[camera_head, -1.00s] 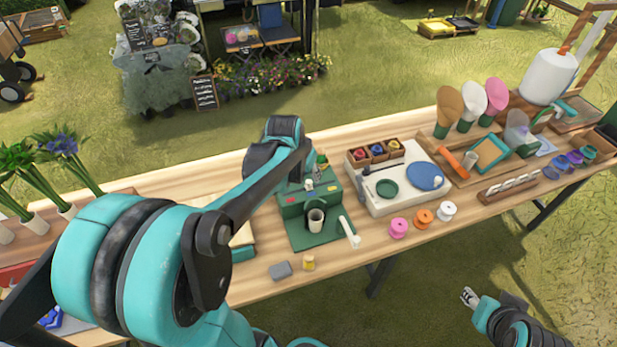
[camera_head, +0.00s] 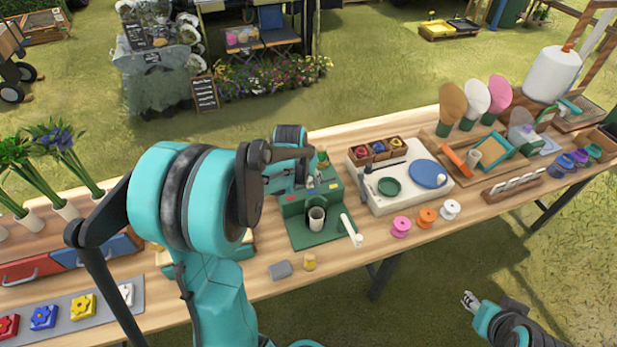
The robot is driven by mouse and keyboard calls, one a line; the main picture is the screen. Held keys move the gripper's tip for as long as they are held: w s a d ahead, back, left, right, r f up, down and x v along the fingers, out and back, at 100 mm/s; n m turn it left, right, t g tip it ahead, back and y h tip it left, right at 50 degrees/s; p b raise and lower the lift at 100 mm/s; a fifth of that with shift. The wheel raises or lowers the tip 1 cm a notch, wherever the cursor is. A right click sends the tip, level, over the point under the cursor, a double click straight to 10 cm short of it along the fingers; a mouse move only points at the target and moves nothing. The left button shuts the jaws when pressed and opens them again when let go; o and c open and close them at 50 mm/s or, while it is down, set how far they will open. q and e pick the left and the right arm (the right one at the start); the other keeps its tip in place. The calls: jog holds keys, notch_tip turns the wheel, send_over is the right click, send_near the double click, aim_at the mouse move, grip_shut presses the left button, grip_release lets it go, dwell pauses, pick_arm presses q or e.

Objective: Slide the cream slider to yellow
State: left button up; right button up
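The green machine (camera_head: 294,206) stands mid-table, with small red and blue marks along its upper front edge and a grey cup (camera_head: 316,219) in its bay. A small pale piece by the blue mark may be the cream slider or a fingertip; I cannot tell. A cream lever (camera_head: 349,228) sticks out at the machine's right side. My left gripper (camera_head: 313,179) is at the machine's top, largely hidden by my forearm; its opening and any contact are unclear. My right gripper (camera_head: 468,299) is open and empty, beyond the table's front edge.
A white station (camera_head: 405,198) with a blue disc stands right of the machine. Pink (camera_head: 400,227), orange (camera_head: 427,217) and white (camera_head: 450,209) spools stand at the front edge. A grey block (camera_head: 280,270) and a small yellow-based jar (camera_head: 309,262) sit in front.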

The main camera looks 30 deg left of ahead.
pick_arm(q)
grip_shut()
jog(key=w+d, duration=0.4)
jog(key=w, duration=0.1)
jog(key=shift+w+d, duration=0.25)
jog(key=shift+d, duration=0.15)
grip_release()
jog(key=shift+w+d, duration=0.1)
jog(key=v, duration=1.2)
